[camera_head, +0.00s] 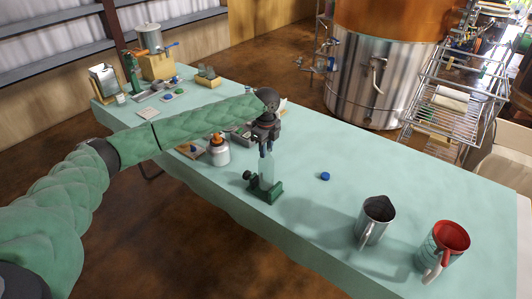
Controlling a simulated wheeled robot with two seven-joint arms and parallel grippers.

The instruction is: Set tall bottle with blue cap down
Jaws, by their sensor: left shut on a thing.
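My left gripper (264,148) points down over the middle of the table and is shut on the tall bottle. The bottle (267,173) is clear and pale, upright, below my fingers. A little blue shows between my fingertips at its top; the cap is mostly hidden. The bottle's lower end is at a dark green stand (269,194) with a black knob on its left. I cannot tell whether the bottle rests on the stand or hangs just above it. My right gripper is not in view.
On the pale green table (300,222) are a loose blue cap (325,176), a steel pitcher (374,221), a red-rimmed jug (444,249) and a white jar with an orange top (218,150). The table is clear behind the blue cap. A steel vat (385,80) stands behind.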

